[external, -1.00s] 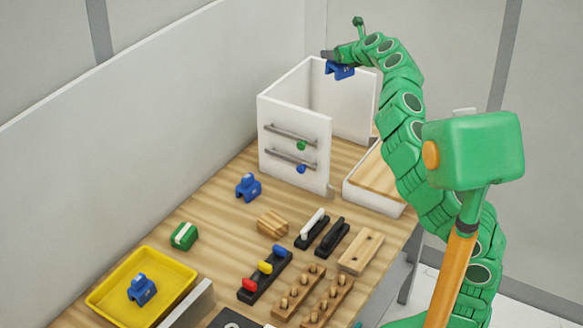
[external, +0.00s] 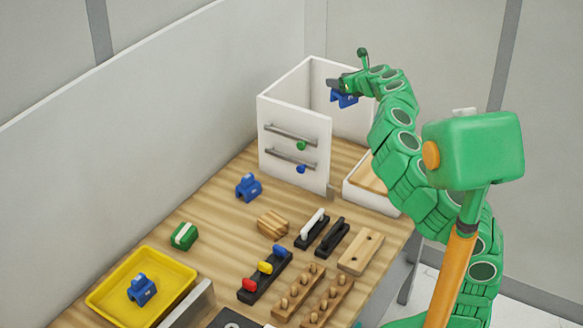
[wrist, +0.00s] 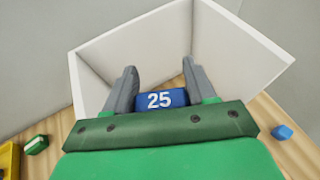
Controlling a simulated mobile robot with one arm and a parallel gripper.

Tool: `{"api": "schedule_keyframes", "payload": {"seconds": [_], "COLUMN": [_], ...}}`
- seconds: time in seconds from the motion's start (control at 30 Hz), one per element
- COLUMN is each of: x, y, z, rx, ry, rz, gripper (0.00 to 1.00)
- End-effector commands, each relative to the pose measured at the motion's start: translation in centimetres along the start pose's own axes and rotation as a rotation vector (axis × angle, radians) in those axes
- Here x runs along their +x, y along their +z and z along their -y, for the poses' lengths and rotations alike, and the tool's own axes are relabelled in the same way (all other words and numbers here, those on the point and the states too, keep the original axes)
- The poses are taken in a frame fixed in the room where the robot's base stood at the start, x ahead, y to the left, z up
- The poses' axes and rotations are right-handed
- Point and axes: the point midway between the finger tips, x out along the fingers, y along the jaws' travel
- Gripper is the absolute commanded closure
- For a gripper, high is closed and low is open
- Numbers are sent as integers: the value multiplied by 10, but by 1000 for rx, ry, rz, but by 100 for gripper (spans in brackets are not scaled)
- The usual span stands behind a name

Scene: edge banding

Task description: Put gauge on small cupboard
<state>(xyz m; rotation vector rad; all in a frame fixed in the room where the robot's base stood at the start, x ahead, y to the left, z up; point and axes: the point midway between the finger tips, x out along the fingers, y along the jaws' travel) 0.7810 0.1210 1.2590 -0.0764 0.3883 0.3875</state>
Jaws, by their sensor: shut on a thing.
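A blue gauge (external: 344,100), marked 25 in the wrist view (wrist: 161,99), is held between the two fingers of my gripper (external: 338,87). The gripper also shows in the wrist view (wrist: 158,92), shut on the gauge. A white open-topped cupboard (external: 292,140) with two grey bar handles stands at the back of the workbench. My gripper holds the gauge at the cupboard's open top, toward its right side. In the wrist view the cupboard walls (wrist: 190,40) surround the fingers on the far sides. I cannot tell how deep the gauge is inside.
A second blue gauge (external: 248,187) stands on the bench, and another (external: 141,289) lies in the yellow tray (external: 100,297). A low white box with a wooden top (external: 374,185) is right of the cupboard. Wooden blocks, pegs and handles crowd the front; some bench (external: 215,215) is clear.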

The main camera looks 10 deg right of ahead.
Motion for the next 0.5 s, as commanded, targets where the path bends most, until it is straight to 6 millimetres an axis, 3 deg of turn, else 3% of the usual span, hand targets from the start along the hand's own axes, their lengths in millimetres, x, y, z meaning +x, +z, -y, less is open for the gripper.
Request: {"api": "schedule_keyframes", "payload": {"seconds": [0.3, 0.5], "x": [36, 53], "y": [-87, -127], "z": [-1, -1], "rx": [3, 1], "ry": [1, 0], "rz": [-5, -4], "gripper": [79, 79]}}
